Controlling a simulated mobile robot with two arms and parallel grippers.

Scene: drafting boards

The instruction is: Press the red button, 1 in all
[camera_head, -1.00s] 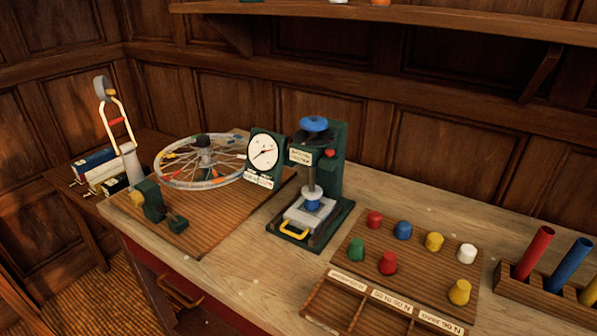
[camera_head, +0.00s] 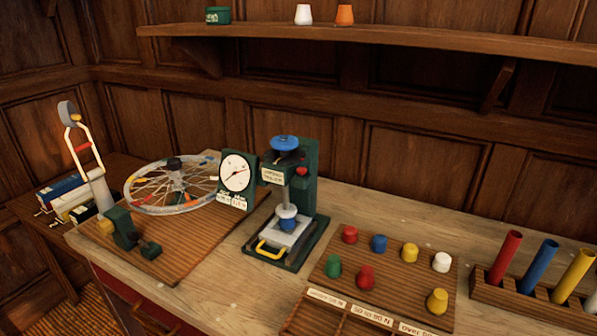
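A small red button-like knob (camera_head: 302,171) sits on the upper right side of the dark green press (camera_head: 308,195), which stands on the bench. The press has a blue top knob, a grey column and a tray with a yellow handle. Two red caps also stand on the wooden board to the right, a rear one (camera_head: 350,234) and a front one (camera_head: 366,277). I cannot tell for certain which red piece the task names. Neither of my grippers is in view.
A rack (camera_head: 508,293) with coloured tubes is at the right. A wall shelf (camera_head: 385,38) runs above. Bare bench (camera_head: 205,290) shows at the front left.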

